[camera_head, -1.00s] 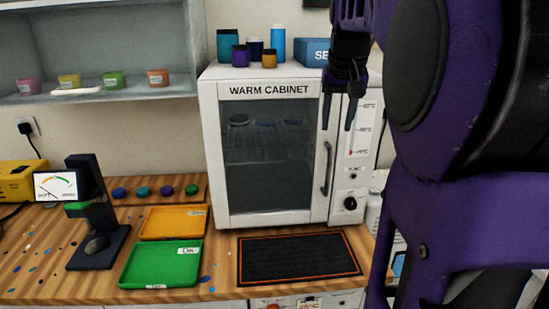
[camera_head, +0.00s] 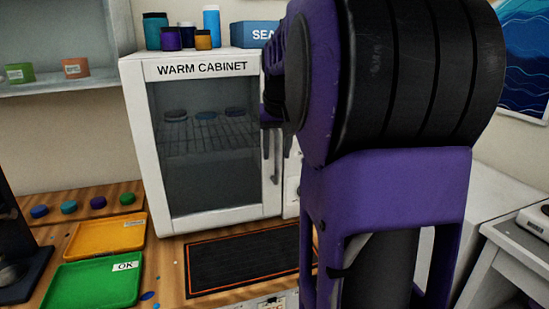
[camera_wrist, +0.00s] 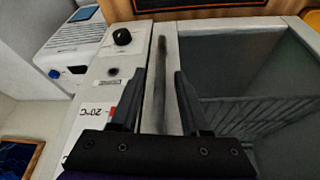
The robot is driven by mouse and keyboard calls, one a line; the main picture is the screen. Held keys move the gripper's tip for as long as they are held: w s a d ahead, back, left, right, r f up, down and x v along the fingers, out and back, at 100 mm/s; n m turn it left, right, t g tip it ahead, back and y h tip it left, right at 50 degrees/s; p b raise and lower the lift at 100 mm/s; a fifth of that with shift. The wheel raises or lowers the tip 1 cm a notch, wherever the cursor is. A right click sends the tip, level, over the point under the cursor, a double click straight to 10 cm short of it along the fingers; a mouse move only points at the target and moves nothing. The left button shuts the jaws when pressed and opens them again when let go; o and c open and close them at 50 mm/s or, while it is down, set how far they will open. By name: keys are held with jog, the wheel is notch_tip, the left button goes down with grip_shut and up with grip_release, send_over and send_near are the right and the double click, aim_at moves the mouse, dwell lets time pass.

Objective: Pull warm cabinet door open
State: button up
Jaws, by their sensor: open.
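The warm cabinet (camera_head: 136,135) is white, with its name printed above a glass door. The door (camera_head: 208,225) looks shut, and jars on a wire rack show through the glass. The door handle (camera_head: 277,168) is a grey upright bar at the door's right edge. My gripper (camera_wrist: 159,74) is open, with one dark finger on each side of the handle (camera_wrist: 160,55) in the wrist view. I cannot tell whether either finger touches it. In the head view my arm hides most of the control panel.
A black mat with an orange border (camera_head: 250,262) lies in front of the cabinet. An orange tray (camera_head: 105,237) and a green tray (camera_head: 95,287) lie to its left. Jars (camera_head: 155,32) and a blue box (camera_head: 254,34) stand on top. The control knob (camera_wrist: 122,37) is beside the handle.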

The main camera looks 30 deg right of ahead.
jog(key=shift+f, duration=0.15)
grip_shut()
dwell(1.4)
